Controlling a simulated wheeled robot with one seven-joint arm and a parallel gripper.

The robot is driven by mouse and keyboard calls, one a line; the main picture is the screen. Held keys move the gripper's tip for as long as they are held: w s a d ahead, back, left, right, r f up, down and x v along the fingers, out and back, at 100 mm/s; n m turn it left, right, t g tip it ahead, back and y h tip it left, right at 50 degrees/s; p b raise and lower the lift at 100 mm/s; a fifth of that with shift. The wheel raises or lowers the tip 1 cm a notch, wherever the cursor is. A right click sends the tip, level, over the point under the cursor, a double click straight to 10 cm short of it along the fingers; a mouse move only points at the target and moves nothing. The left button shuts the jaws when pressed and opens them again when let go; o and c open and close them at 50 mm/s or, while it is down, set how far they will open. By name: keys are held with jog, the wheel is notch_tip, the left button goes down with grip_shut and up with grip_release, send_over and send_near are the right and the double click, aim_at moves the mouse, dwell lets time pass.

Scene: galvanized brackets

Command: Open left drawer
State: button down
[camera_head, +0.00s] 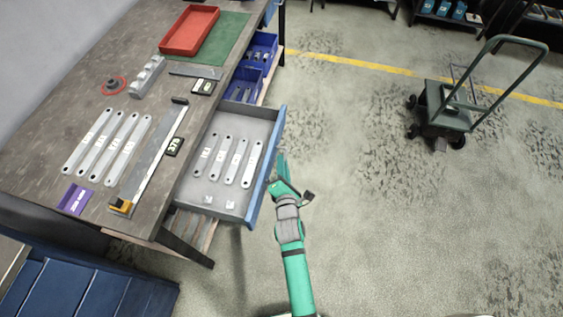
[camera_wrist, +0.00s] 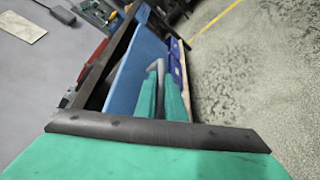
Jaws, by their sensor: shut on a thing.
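The drawer (camera_head: 237,117) under the near part of the workbench is pulled out, its grey inside showing. Several flat galvanized brackets and two small pieces lie in it. Its blue front (camera_head: 264,175) faces right, and it also shows in the wrist view (camera_wrist: 138,72). My green gripper (camera_head: 282,168) is at the outer side of this front. In the wrist view its fingers (camera_wrist: 163,97) are closed around the grey drawer handle (camera_wrist: 156,66), only part of which shows. The handle is hidden in the head view.
A green cart (camera_head: 445,115) stands at right; the floor between is clear.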

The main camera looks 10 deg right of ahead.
jog(key=shift+d, duration=0.25)
jog(key=c, duration=1.8)
grip_release()
jog(key=shift+c, duration=0.2)
jog(key=shift+a, duration=0.1)
jog(key=shift+s, duration=0.2)
jog(key=v, duration=1)
jog(key=shift+s, duration=0.25)
jog(key=shift+w+a+r, duration=0.1)
jog(key=shift+r, duration=0.05)
